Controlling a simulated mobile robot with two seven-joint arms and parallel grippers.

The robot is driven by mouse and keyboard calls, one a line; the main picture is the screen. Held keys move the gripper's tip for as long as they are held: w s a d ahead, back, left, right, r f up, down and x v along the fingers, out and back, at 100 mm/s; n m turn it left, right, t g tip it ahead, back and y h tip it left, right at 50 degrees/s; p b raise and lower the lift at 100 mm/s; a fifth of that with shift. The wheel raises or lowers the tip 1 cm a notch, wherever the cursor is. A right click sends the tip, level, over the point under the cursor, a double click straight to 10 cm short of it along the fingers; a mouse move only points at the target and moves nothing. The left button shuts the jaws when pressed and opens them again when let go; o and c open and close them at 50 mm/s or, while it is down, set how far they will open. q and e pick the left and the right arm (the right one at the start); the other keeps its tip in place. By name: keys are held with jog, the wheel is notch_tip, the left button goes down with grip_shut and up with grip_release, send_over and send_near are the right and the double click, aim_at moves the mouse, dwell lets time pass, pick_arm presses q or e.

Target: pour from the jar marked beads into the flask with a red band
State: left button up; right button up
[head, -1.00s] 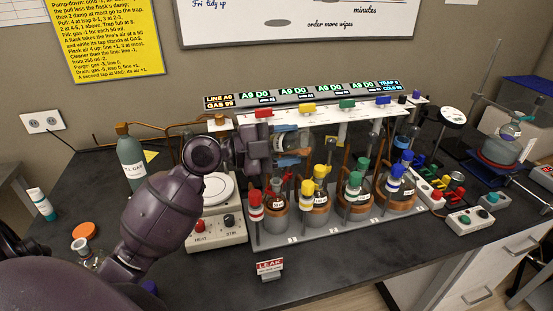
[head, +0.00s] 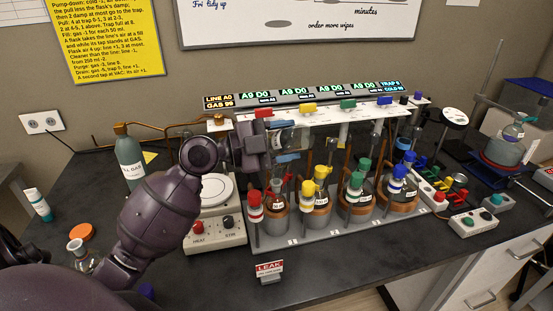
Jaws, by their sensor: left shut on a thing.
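My left gripper (head: 286,142) is shut on a clear glass jar (head: 300,137) and holds it above the leftmost flask, in front of the white manifold. The jar looks tilted; its label and contents cannot be made out. The leftmost flask (head: 275,217) stands in the front rack, with red-marked fittings and a red-and-white cap (head: 255,205) beside it; a red band on its glass is not clear. Whether anything is falling from the jar cannot be told. My right gripper is not in view.
Several more flasks with yellow (head: 318,205), green (head: 355,200) and blue fittings stand close to the right in the rack. A hotplate (head: 217,232) stands left of the rack.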

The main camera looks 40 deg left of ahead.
pick_arm(q)
jog(key=shift+a+r+n+b, duration=0.1)
jog(key=shift+a+n+b, duration=0.1)
jog(key=shift+n+b, duration=0.25)
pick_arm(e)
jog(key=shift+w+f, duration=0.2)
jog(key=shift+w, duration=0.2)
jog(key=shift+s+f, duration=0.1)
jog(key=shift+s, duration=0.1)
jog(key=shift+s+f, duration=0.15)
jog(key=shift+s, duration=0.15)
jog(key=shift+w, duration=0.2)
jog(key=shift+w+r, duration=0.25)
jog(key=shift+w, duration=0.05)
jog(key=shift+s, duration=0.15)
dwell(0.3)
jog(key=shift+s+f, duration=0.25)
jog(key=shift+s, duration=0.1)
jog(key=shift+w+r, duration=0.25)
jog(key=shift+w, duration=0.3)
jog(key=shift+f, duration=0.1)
